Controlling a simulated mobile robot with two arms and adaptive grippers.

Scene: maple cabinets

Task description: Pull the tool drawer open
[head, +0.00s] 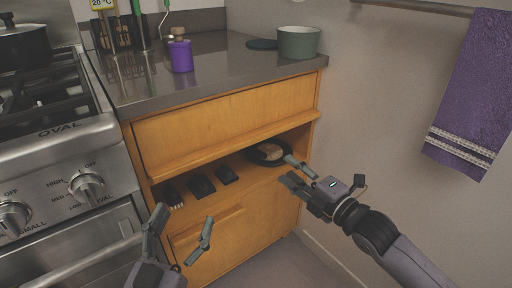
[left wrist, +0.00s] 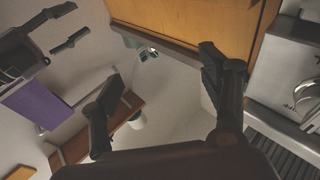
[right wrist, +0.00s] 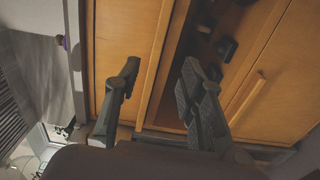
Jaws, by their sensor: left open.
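The wooden cabinet has a wide upper front (head: 225,115) with a protruding lower lip. Under it is an open space holding small dark items (head: 200,186) and a dark round dish (head: 268,153) with something pale in it. Below is a lower wooden front with a bar handle (head: 208,229); it also shows in the right wrist view (right wrist: 252,95). I cannot tell which front is the tool drawer. My left gripper (head: 184,216) is open and empty, in front of the lower front. My right gripper (head: 286,168) is open at the right end of the open space; contact is unclear.
A stove (head: 60,130) with knobs stands at the left. The countertop (head: 215,60) holds a purple bottle (head: 181,54) and a green pot (head: 299,42). A purple towel (head: 475,95) hangs on the right wall. Some floor is clear at the cabinet's right.

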